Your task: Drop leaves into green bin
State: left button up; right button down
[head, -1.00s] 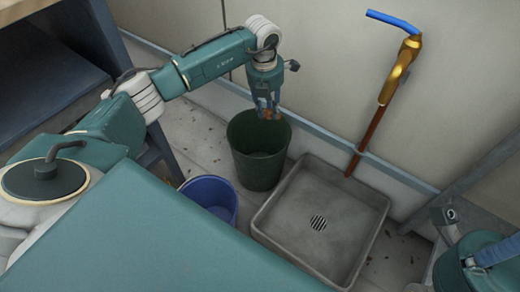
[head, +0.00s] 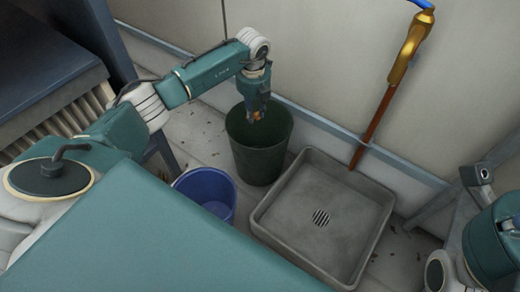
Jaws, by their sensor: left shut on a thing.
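The green bin (head: 262,163) stands on the floor near the wall, open at the top. My left gripper (head: 256,118) points down over the bin's mouth, with its tips at about the rim in the picture. It is shut on a small orange-brown bit, which looks like leaves (head: 257,115). The leaves are mostly hidden between the fingers. The inside of the bin is dark and I cannot tell what lies in it. My right gripper is not in view; only part of my right arm shows at the lower right.
A blue bucket (head: 207,190) stands left of the bin. A grey square basin with a drain (head: 291,235) lies right of it. A gold tap on a copper pipe (head: 372,130) rises by the wall. Small dark leaf bits are scattered on the floor.

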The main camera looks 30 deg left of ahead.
pick_arm(q)
jog(key=shift+f, duration=0.25)
jog(key=o, duration=0.9)
jog(key=r, duration=0.8)
jog(key=s+d+r, duration=0.1)
jog(key=r, duration=0.3)
jog(key=shift+s, duration=0.1)
